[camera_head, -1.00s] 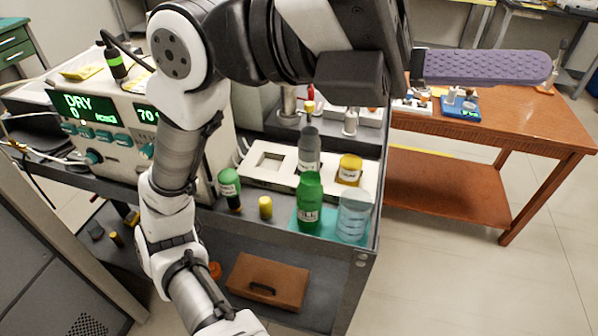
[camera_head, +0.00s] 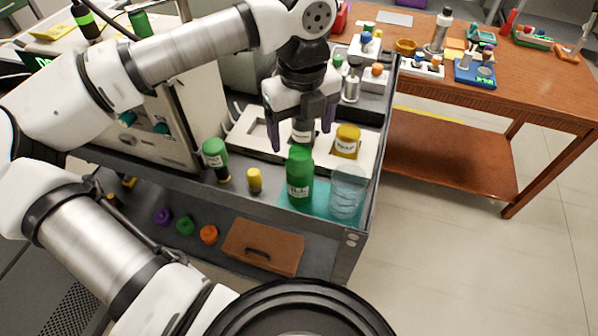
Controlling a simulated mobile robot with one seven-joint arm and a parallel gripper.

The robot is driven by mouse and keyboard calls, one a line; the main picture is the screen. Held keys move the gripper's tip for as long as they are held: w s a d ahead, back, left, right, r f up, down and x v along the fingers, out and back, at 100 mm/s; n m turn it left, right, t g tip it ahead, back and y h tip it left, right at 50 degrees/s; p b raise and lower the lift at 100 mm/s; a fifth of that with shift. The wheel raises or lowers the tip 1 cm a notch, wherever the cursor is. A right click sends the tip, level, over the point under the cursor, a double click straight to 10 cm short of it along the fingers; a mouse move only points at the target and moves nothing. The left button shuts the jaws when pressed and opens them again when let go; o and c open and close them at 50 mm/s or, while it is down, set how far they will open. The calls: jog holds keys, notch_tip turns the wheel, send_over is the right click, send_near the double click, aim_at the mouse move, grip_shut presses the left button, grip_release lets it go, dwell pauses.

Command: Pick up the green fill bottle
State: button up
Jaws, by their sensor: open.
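The green fill bottle (camera_head: 299,186) stands upright on a teal mat (camera_head: 321,204) near the front right of the dark cart top. Part of a white label shows on it. My gripper (camera_head: 300,144) points down above and just behind the bottle in this view. No contact with the green bottle is visible.
A clear beaker (camera_head: 346,192) stands just right of the green bottle. A yellow-capped jar (camera_head: 346,141) sits in the white tray (camera_head: 268,153) behind. A green-capped vial (camera_head: 215,158) and a small yellow vial (camera_head: 254,180) stand to the left. A wooden table (camera_head: 530,130) is at right.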

aim_at(300, 152)
notch_tip(300, 152, down, 4)
jog(key=shift+d+f+p, duration=0.1)
jog(key=shift+f+p, duration=0.05)
jog(key=shift+p, duration=0.15)
jog(key=shift+w+a+f+p, duration=0.15)
jog(key=shift+f+p, duration=0.4)
jog(key=shift+f, duration=0.8)
jog(key=shift+w+a+f+p, duration=0.15)
jog(key=shift+f+p, duration=0.35)
jog(key=shift+f, duration=0.8)
jog(key=shift+d, duration=0.1)
jog(key=c, duration=1.6)
